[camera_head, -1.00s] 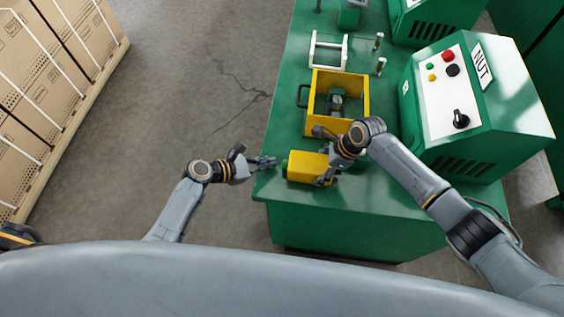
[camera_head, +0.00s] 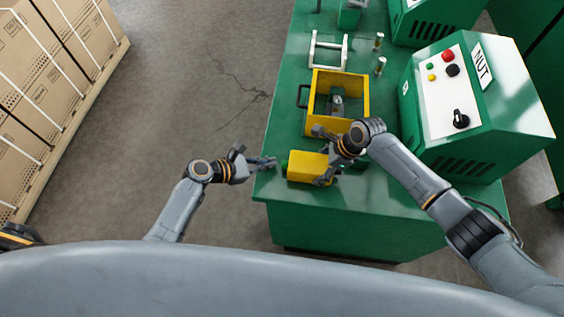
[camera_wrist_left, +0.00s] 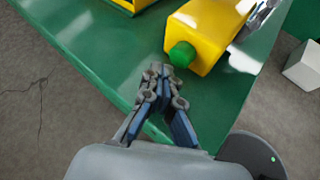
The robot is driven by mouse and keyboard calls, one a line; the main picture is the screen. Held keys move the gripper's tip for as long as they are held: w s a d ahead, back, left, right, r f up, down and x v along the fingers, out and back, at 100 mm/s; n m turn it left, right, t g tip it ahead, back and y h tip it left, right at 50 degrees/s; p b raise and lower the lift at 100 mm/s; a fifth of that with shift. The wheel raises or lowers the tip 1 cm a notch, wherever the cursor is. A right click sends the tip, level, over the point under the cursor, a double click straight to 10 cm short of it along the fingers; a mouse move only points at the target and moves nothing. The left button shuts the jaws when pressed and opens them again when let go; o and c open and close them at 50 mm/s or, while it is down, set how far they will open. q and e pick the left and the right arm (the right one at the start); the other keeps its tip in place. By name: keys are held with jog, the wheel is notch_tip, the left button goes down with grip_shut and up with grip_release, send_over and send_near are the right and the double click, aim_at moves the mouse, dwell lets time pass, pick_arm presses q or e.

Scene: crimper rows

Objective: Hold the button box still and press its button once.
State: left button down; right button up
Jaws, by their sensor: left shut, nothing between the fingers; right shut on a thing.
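The yellow button box (camera_head: 307,167) lies near the front left corner of the green bench. Its green button (camera_head: 285,165) faces left, toward my left gripper; the button also shows in the left wrist view (camera_wrist_left: 182,54). My right gripper (camera_head: 322,157) is shut on the box from the right side. My left gripper (camera_head: 272,162) is shut and empty at the bench's left edge. Its fingertips (camera_wrist_left: 160,70) are close to the button in the left wrist view, with a small gap between them.
A white frame (camera_head: 328,48) stands farther back. A green control cabinet (camera_head: 450,100) marked NUT is at right. Floor is clear left of the bench.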

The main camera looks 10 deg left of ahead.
pick_arm(q)
jog(key=shift+d, duration=0.15)
jog(key=shift+d, duration=0.25)
jog(key=shift+d, duration=0.75)
dwell(0.9)
jog(key=shift+a, duration=1.1)
jog(key=shift+a, duration=0.1)
jog(key=a, duration=0.5)
pick_arm(e)
jog(key=shift+f, duration=0.1)
dwell(2.8)
